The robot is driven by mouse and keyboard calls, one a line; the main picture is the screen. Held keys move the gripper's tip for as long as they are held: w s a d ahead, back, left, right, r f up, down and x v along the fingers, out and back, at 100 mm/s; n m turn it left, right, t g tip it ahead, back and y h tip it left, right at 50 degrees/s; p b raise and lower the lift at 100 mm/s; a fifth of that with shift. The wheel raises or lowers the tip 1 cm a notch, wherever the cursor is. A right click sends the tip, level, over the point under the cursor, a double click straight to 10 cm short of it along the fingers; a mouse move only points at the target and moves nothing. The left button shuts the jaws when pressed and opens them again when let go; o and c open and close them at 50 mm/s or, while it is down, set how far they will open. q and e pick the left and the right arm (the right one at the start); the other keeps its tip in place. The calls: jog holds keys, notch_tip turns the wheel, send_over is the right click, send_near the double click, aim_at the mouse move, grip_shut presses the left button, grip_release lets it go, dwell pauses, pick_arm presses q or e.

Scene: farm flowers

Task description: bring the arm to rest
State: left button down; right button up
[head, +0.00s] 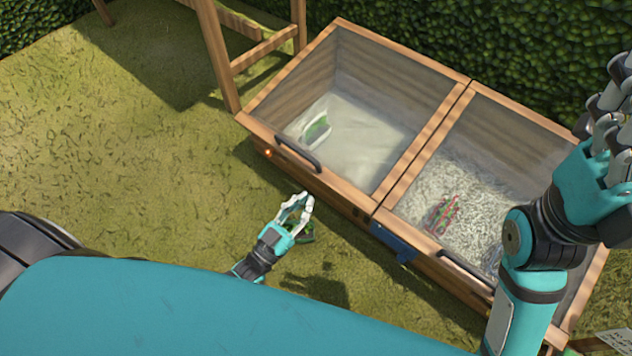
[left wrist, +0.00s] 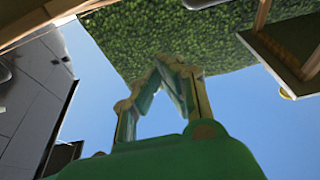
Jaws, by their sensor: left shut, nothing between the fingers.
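My left gripper (head: 300,204) is low in the middle of the head view, over the grass just in front of the wooden cold frame (head: 377,212). Its fingers are shut and empty. In the left wrist view its two fingers (left wrist: 172,66) meet in a peak against sky and hedge. My right arm rises at the right of the head view, with the right gripper (head: 612,95) pointing up at the picture's edge. It is partly cut off, and its jaw state is unclear.
The cold frame's left bay holds a green-and-white item (head: 316,129); its right bay holds a red-and-green item (head: 443,213) on pale shreds. A blue part (head: 392,241) hangs on its front. A wooden stand (head: 262,48) and hedge (head: 450,30) are behind. Grass at left is clear.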

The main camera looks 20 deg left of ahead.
pick_arm(q)
jog(key=shift+s+a+f, duration=0.25)
jog(key=shift+s+f, duration=0.25)
jog(key=shift+s, duration=0.25)
jog(key=shift+r, duration=0.1)
